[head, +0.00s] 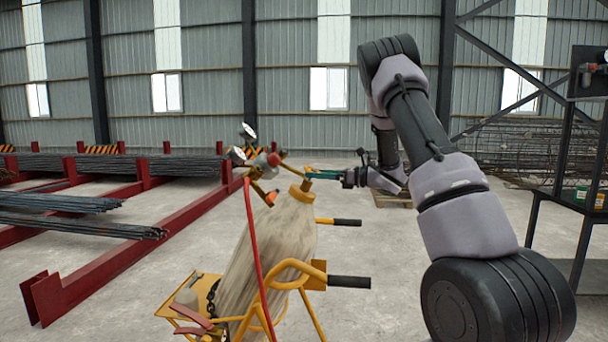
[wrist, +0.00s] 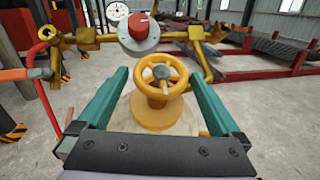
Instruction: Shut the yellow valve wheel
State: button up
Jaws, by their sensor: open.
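The yellow valve wheel (wrist: 160,73) sits on top of the yellow neck of a weathered gas cylinder, centred in the wrist view. The cylinder body (head: 272,240) stands tilted in a yellow trolley in the head view. My gripper (wrist: 158,85) has its two green fingers spread wide, one on each side of the wheel. No contact between fingers and wheel is visible. In the head view my gripper (head: 322,174) reaches in from the right at the cylinder's top; the wheel is hard to make out there.
A regulator with a red knob (wrist: 138,27) and a gauge (wrist: 117,11) sits just beyond the wheel, with brass fittings to both sides. Trolley handles (head: 348,282) stick out to the right. Red racks (head: 130,240) hold rebar at left.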

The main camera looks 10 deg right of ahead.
jog(key=shift+x, duration=2.4)
jog(key=c, duration=1.2)
jog(key=shift+o, duration=0.2)
